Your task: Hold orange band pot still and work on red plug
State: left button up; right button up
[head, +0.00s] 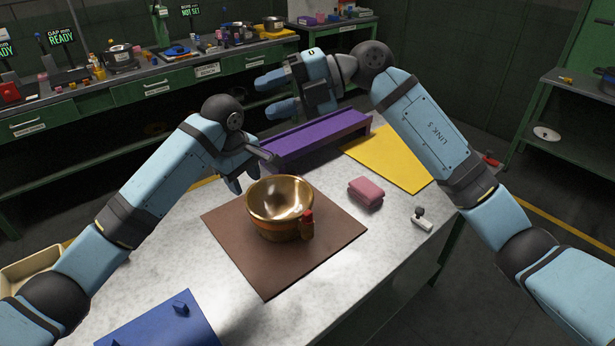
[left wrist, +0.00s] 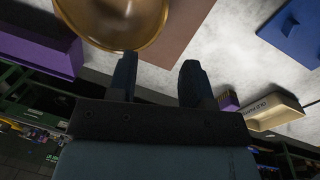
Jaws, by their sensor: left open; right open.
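The brass-coloured pot (head: 265,218) with an orange band around its lower part stands upright on the brown mat (head: 240,250). The red plug (head: 306,219) is at the pot's front right side. My left gripper (head: 253,171) is open and empty, just behind and left of the pot's rim. In the left wrist view the pot (left wrist: 112,47) shows at the upper left, close to one finger of the left gripper (left wrist: 158,68); I cannot tell if they touch. The plug is hidden there. My right gripper (head: 273,93) is open and empty, raised above the table's far side.
A purple tray (head: 315,138) and a yellow mat (head: 385,162) lie behind the pot. A pink sponge (head: 366,191) and a small white item (head: 422,224) lie to its right. A blue board (head: 165,325) and a beige bin (head: 30,268) are at the left.

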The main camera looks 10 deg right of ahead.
aim_at(254, 212)
pick_arm(q)
jog(key=f, duration=0.4)
jog(key=w+d+f, duration=0.1)
jog(key=f, duration=0.8)
jog(key=shift+w+d+f, duration=0.15)
jog(key=shift+d+f, duration=0.05)
jog(key=shift+f, duration=0.15)
pick_arm(e)
jog(key=w+d+f+h, duration=0.2)
jog(key=f+h, duration=0.5)
jog(key=f, duration=0.3)
jog(key=w+d+f+m+h, duration=0.1)
jog(key=d+f+h, duration=0.2)
jog(key=f+h, duration=0.5)
notch_tip(254, 212, down, 2)
jog(key=shift+w+d+f+t, duration=0.15)
jog(key=shift+w+d+t, duration=0.2)
jog(key=shift+t, duration=0.05)
pick_arm(q)
grip_shut()
jog(key=c, duration=0.8)
grip_release()
grip_shut()
